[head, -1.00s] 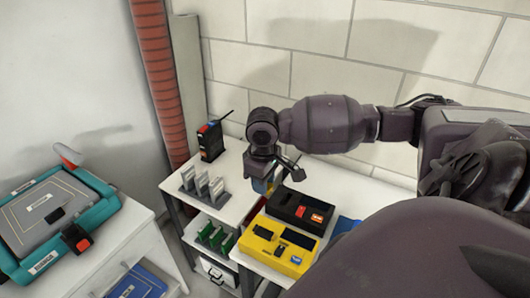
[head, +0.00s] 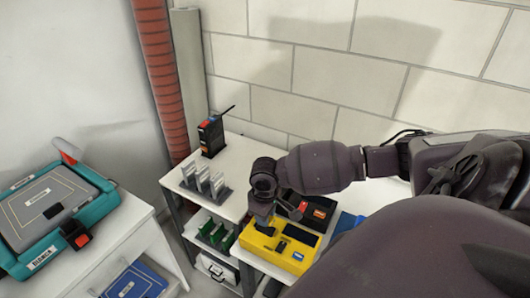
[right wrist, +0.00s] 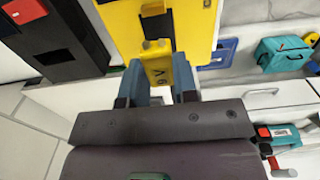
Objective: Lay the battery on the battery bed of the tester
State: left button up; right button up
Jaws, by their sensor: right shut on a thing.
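My right gripper (right wrist: 159,84) is shut on a yellow battery marked 9 V (right wrist: 157,63), with one blue-grey fingertip on each side. The yellow tester (right wrist: 193,30) lies just beyond the battery in the right wrist view, with a dark recess (right wrist: 157,20) in line with it. I cannot tell whether the battery touches the tester. In the head view the right gripper (head: 262,222) is over the left part of the yellow tester (head: 251,240), and the battery is hidden there. A dark bed (head: 300,234) shows on the tester's far right part. My left gripper is out of view.
A black device (head: 322,203) with red and orange parts stands behind the tester; it also shows in the right wrist view (right wrist: 75,50). A rack of grey cards (head: 205,184) and a black charger-like unit (head: 211,138) stand left. A teal case (head: 95,213) is farther left.

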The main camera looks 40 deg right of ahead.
aim_at(265, 229)
notch_tip(265, 229, down, 4)
jog(key=shift+r, duration=0.2)
jog(key=shift+f, duration=0.1)
jog(key=shift+f, duration=0.15)
jog(key=o, duration=0.9)
